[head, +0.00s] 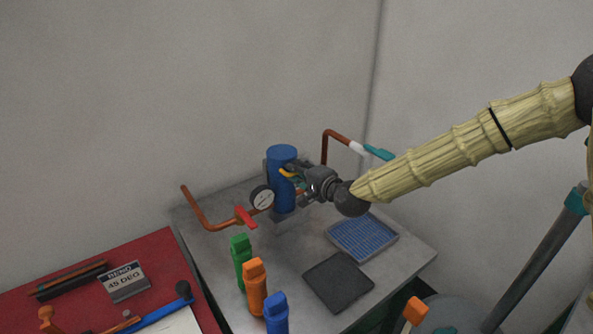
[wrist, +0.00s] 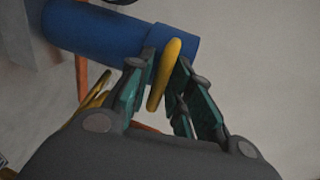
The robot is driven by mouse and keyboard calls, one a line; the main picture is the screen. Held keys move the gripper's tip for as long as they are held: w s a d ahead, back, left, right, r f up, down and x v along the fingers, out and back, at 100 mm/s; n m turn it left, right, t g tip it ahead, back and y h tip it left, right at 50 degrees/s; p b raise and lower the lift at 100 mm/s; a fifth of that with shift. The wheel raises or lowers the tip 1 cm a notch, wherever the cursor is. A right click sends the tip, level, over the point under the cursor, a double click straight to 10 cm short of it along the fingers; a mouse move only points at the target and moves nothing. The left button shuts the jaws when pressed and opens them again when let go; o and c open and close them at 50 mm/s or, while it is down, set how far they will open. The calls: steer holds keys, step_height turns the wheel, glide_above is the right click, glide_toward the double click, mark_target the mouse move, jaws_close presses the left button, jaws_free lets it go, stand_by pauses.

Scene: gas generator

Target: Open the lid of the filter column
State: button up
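The filter column (head: 282,160) is an upright blue cylinder at the back of the grey bench. It also shows in the wrist view, where the blue cylinder (wrist: 100,32) lies sideways across the top. A yellow ring-like handle (wrist: 172,70) stands at the cylinder's right end there. My gripper (head: 296,184) is just right of the column, pointing left at it. In the wrist view its fingertips (wrist: 168,72) lie on both sides of the yellow handle, close to it. Whether they press on it cannot be told. The lid's edge is not distinct.
A pressure gauge (head: 263,198) and a red-handled valve (head: 245,216) on a copper pipe are left of the column. Green (head: 241,262), orange (head: 255,287) and blue (head: 276,314) bottles stand in front. A blue-topped tray (head: 363,237) and dark pad (head: 338,281) lie to the right.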

jaws_close()
stand_by(0.3)
